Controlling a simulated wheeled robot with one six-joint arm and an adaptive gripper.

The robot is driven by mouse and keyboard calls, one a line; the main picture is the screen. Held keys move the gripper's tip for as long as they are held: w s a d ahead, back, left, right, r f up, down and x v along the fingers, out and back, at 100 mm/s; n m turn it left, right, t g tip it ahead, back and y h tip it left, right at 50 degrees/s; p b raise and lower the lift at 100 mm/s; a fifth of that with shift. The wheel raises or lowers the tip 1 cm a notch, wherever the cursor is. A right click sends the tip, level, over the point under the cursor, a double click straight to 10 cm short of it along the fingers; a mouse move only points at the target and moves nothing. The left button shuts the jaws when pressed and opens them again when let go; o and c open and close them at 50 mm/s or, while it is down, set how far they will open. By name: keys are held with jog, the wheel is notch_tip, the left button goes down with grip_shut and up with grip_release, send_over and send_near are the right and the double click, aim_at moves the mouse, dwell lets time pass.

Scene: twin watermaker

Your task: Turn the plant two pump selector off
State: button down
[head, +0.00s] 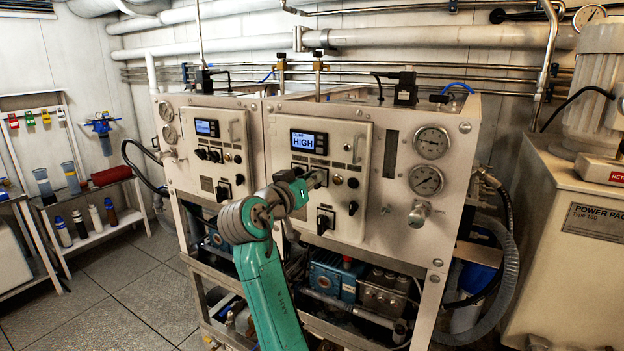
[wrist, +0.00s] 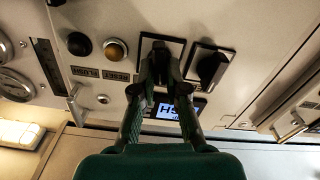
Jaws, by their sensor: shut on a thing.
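My gripper (head: 318,178) reaches the right-hand control panel (head: 362,135), below its display (head: 308,142), which reads HIGH. In the wrist view, which is upside down, my gripper (wrist: 162,80) is shut on a dark selector knob (wrist: 160,50) on a dark square plate. The fingers cover much of the knob, so its label and exact pointing cannot be read. A second black selector (wrist: 211,67) sits beside it, apart from the fingers. The display (wrist: 180,110) shows partly behind the fingers. Another black selector (head: 325,222) is lower on the same panel.
An amber button (wrist: 115,50) marked RESET and a black button (wrist: 79,43) marked FLUSH sit beside the held knob. Gauges (head: 432,142) are at the right. A similar panel (head: 208,150) stands left. The floor at left (head: 120,285) is clear.

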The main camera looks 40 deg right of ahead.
jog(key=n, duration=0.9)
jog(key=shift+w+f, duration=0.15)
jog(key=shift+f, duration=0.05)
jog(key=shift+n, duration=0.3)
jog(key=shift+d, duration=0.1)
jog(key=c, duration=1.2)
grip_release()
jog(key=v, duration=1.2)
